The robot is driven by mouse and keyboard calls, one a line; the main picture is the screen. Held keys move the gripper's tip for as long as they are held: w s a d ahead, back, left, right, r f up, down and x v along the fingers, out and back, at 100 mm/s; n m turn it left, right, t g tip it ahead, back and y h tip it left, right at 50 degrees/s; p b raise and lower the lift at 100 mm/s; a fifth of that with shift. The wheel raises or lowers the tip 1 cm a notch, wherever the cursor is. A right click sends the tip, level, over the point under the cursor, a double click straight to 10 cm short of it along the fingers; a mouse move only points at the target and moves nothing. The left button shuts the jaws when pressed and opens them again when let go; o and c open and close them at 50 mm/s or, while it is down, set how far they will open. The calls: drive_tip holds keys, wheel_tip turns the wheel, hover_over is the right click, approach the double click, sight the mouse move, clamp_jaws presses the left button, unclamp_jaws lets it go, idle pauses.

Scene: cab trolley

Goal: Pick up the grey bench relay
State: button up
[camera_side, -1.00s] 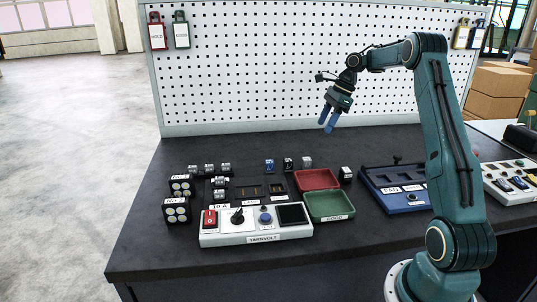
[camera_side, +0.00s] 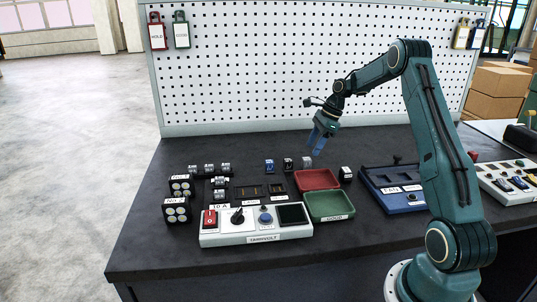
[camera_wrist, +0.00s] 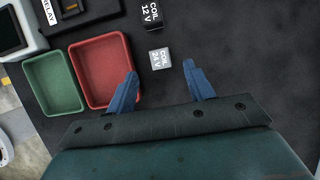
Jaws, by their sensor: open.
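The grey bench relay is a small grey block (camera_side: 307,162) standing on the dark bench behind the red tray. In the wrist view the grey relay (camera_wrist: 160,59) shows its top, marked COIL 24 V. My gripper (camera_side: 316,148) is above it, pointing down at a slant. In the wrist view my open gripper (camera_wrist: 160,72) has its two blue fingers apart and empty, with the grey relay just ahead of the gap between the tips. A black relay (camera_wrist: 151,17) marked COIL 12 V stands beyond it, and a blue relay (camera_side: 269,166) is farther left.
The red tray (camera_side: 317,180) and green tray (camera_side: 330,206) lie on the near side of the relay. A white control panel (camera_side: 256,226) stands at the front. Another dark block (camera_side: 345,173) stands right of the red tray. A pegboard (camera_side: 300,60) rises behind the bench.

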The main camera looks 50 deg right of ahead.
sight(307, 159)
drive_tip(key=shift+x, duration=2.55)
drive_tip(key=c, duration=1.1)
drive_tip(key=shift+r, duration=0.1)
wheel_tip(307, 159, up, 18)
drive_tip(key=shift+f, duration=0.15)
